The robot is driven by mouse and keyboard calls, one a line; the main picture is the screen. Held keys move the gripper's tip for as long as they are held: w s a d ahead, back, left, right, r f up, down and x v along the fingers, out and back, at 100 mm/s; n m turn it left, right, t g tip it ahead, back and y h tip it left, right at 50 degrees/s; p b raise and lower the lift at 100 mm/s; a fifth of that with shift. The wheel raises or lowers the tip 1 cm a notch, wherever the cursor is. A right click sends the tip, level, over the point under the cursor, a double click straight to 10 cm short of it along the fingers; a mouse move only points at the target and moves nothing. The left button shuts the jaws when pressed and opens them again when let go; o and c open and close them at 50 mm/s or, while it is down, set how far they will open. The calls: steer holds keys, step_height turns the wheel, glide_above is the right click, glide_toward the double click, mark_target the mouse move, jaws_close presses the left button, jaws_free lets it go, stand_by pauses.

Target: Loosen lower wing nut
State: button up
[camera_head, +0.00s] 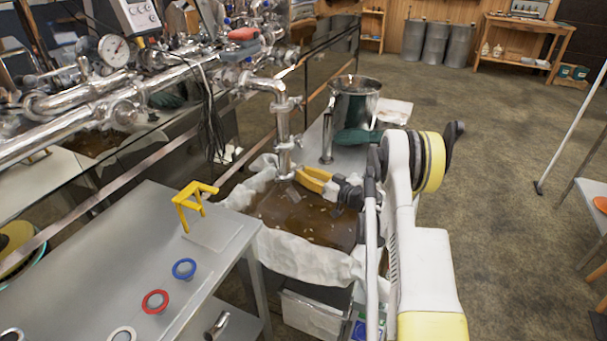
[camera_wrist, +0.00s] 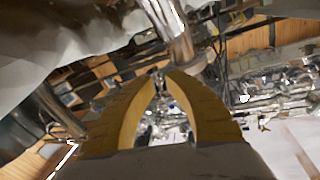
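The shiny steel drain pipe (camera_head: 283,124) bends down from the pipework and ends over the basin. Clamp fittings sit along it, one at mid height with a small part sticking out on its right (camera_head: 297,143). I cannot make out the lower wing nut for sure. My gripper (camera_head: 299,175), with yellow fingers, is just right of the pipe's lower end, above the basin. In the wrist view my gripper's fingertips (camera_wrist: 162,73) come close together, beside the lower pipe end (camera_wrist: 181,49). Whether something small is between them is unclear.
The cloth-lined basin (camera_head: 296,237) holds brown liquid below my gripper. A steel pot (camera_head: 355,101) stands behind. A grey table (camera_head: 120,250) at left bears a yellow stand (camera_head: 194,203), a blue ring (camera_head: 184,268) and a red ring (camera_head: 155,301). The floor at right is mostly clear.

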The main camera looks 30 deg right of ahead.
steer(key=v, duration=1.2)
